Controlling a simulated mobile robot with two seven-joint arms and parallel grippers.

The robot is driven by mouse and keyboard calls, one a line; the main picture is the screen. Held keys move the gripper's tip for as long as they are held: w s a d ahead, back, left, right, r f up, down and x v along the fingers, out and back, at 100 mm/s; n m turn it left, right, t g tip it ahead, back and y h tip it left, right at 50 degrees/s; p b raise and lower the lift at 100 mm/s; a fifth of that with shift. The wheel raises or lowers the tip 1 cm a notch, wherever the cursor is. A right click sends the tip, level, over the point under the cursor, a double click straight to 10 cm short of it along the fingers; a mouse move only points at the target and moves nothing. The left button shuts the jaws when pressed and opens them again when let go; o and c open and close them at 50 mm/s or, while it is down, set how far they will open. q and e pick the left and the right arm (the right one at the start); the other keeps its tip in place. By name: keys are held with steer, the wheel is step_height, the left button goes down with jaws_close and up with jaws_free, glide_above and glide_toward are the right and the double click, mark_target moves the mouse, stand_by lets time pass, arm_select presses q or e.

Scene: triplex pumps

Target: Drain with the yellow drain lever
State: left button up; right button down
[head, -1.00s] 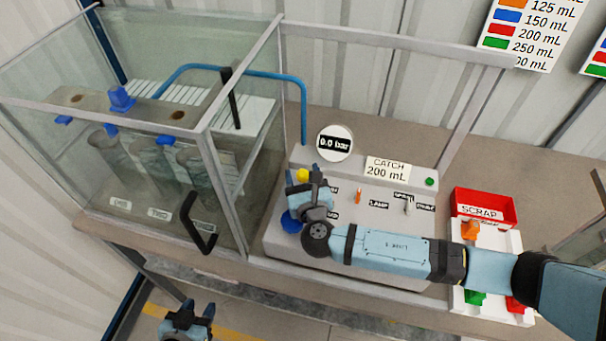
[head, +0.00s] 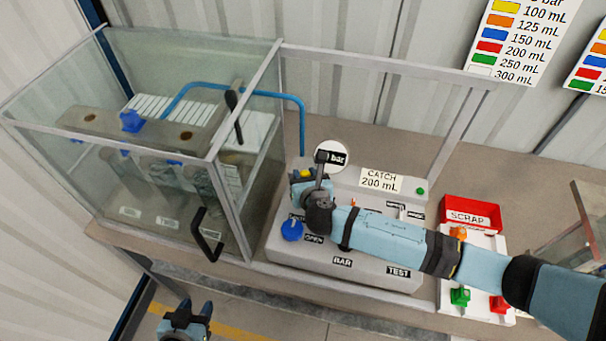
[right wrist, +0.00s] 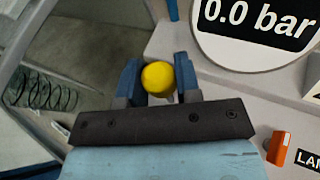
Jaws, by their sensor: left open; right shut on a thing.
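The yellow drain lever's round knob (right wrist: 158,78) sits between the two fingers of my right gripper (right wrist: 160,85) in the right wrist view. The gripper is shut on it. In the head view my right gripper (head: 308,178) is at the left back of the grey control panel (head: 375,268), with a bit of yellow (head: 306,173) showing between its fingers. The lever's shaft is hidden. My left gripper (head: 186,312) is open and empty, low in front of the bench. The round gauge reads 0.0 bar in the right wrist view (right wrist: 258,28).
A glass case (head: 75,185) with a black handle stands left of the panel. A blue knob (head: 291,230) is just in front of my right gripper. A red SCRAP bin (head: 470,213) and a white tray (head: 448,278) with coloured pieces are at the right. A CATCH 200 mL sign (head: 381,181) stands behind.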

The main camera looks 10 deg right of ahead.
steer(key=shift+w+d+f+g, duration=0.15)
steer(key=shift+w+g, duration=0.15)
steer(key=shift+g, duration=0.2)
steer(key=c, duration=0.8)
jaws_free()
